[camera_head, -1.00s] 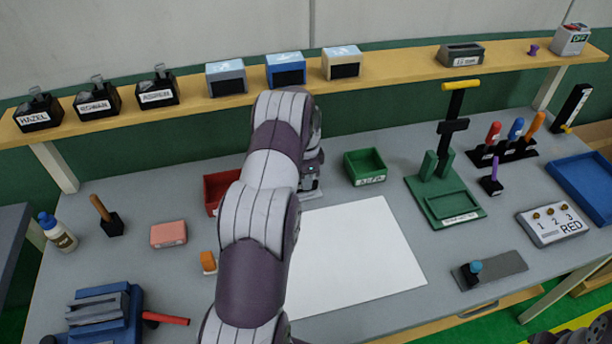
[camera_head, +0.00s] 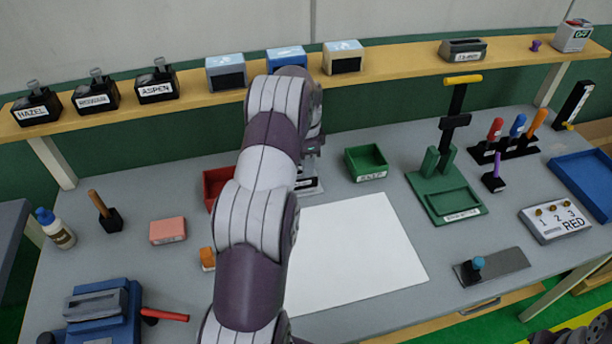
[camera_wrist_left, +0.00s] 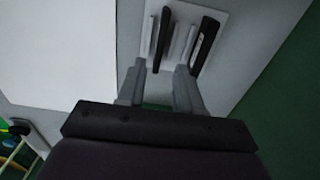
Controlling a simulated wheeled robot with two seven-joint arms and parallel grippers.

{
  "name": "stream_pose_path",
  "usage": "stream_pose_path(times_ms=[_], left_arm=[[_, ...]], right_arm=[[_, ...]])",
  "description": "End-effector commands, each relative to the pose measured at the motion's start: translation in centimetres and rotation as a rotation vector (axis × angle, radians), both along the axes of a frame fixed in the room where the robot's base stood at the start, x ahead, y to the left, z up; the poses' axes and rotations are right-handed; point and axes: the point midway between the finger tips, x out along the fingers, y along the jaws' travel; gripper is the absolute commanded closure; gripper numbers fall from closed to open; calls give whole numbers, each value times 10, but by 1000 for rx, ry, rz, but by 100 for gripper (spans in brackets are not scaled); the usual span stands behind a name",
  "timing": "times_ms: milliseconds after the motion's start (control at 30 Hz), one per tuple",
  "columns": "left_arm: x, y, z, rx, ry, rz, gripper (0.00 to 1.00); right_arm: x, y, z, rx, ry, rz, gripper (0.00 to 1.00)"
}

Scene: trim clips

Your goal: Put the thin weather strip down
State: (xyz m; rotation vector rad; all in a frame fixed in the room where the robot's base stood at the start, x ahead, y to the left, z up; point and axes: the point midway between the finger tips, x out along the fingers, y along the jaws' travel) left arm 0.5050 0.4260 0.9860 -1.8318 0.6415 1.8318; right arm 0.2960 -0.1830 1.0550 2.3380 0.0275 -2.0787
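In the left wrist view a thin black strip (camera_wrist_left: 161,38) and a wider black strip (camera_wrist_left: 206,44) stand in a white slotted holder (camera_wrist_left: 222,20). I take the thinner one to be the thin weather strip. My left gripper (camera_wrist_left: 161,68) has its two fingers apart, with the lower end of the thin strip showing between them; I see no finger pressing on it. In the head view the holder (camera_head: 308,185) shows only partly, behind my left arm, which also hides most of the gripper.
A white sheet (camera_head: 355,250) lies mid-table. A red bin (camera_head: 215,185) is left of my arm and a green bin (camera_head: 366,163) right of the holder. A green press (camera_head: 447,195) stands further right. A shelf (camera_head: 400,75) runs along the back.

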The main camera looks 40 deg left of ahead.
Motion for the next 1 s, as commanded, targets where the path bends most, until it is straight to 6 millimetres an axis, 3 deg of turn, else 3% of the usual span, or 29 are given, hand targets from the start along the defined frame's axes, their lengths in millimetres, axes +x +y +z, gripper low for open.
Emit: stream_pose_path(times_ms=[67,133,333,400,467,567,600,700,833,900,1000], left_arm=[[0,0,25,1,-2,0,65],[0,0,51,-1,2,0,65],[0,-2,71,-1,2,3,65],[-2,-17,78,1,-5,27,65],[-9,-45,87,5,-14,76,65],[-40,-113,108,6,-45,216,65],[-59,-141,114,4,-57,279,65],[-114,-194,122,-11,-85,427,65],[-177,-231,121,-32,-108,573,65],[-197,-239,120,-41,-114,619,65],[-209,-243,118,-46,-115,649,65]], right_arm=[[0,0,8,0,0,0,57],[0,0,32,0,0,0,57],[0,0,50,0,-1,0,57],[0,0,51,0,0,0,57],[0,0,50,0,0,0,57],[0,0,49,0,0,0,57],[0,0,48,0,0,0,57],[0,0,48,0,0,0,57],[0,0,48,0,0,0,57],[0,0,48,0,0,0,57],[0,0,48,0,0,0,57]])
